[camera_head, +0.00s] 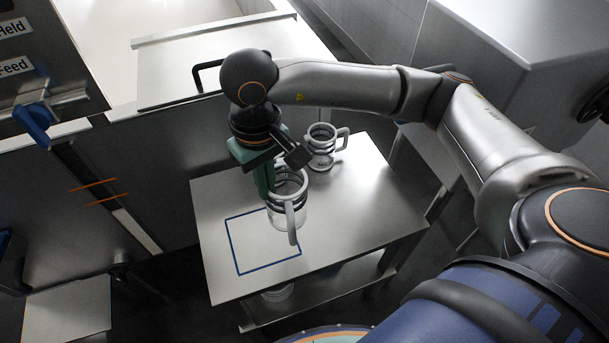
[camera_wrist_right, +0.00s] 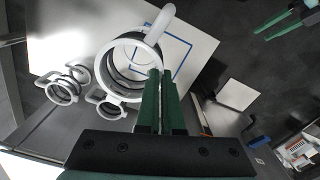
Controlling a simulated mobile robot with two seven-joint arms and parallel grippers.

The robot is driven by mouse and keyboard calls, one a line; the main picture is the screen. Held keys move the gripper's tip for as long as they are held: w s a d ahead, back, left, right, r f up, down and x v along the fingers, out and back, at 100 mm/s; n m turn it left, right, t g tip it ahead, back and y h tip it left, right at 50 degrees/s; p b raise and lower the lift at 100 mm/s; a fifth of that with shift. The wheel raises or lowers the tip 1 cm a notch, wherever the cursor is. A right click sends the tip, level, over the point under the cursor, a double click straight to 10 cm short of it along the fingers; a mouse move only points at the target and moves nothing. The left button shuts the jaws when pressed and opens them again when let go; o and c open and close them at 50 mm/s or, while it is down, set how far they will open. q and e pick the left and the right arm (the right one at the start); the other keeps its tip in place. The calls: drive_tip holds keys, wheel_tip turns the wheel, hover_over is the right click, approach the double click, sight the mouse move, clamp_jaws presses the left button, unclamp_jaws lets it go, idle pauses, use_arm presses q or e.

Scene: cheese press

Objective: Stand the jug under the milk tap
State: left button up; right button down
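A jug (camera_head: 288,218) with a clear body, a pale rim and a pale handle is at the blue square outline on the small table. My right gripper (camera_head: 264,182) reaches down at its rim from the far left side. In the right wrist view the two green fingers (camera_wrist_right: 160,82) are close together with the jug's rim (camera_wrist_right: 127,36) between their tips. I cannot tell whether the jug's base touches the table. My left gripper (camera_wrist_right: 280,24) shows at the top right of the wrist view, fingers apart and empty. I cannot clearly make out the milk tap.
A blue lever (camera_head: 33,121) is on the left panel below the "Held" and "Feed" labels. A low pale stand (camera_head: 66,310) is at the lower left. A large vat (camera_head: 195,65) stands behind.

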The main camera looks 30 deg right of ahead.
drive_tip(key=a+f+n+b, duration=0.2)
drive_tip(key=a, duration=0.4)
drive_tip(key=w+d+f+p, duration=0.1)
drive_tip(key=w+d+f, duration=0.2)
drive_tip(key=d+f, duration=0.3)
drive_tip(key=w+d+f+p, duration=0.2)
drive_tip(key=w+d+f, duration=0.1)
drive_tip(key=d+f, duration=0.3)
drive_tip(key=shift+f, duration=0.7)
use_arm(q)
drive_tip(key=shift+d+r, duration=0.2)
drive_tip(key=shift+d, duration=0.15)
use_arm(e)
drive_tip(key=c, duration=1.1)
unclamp_jaws()
drive_tip(key=shift+r, duration=0.1)
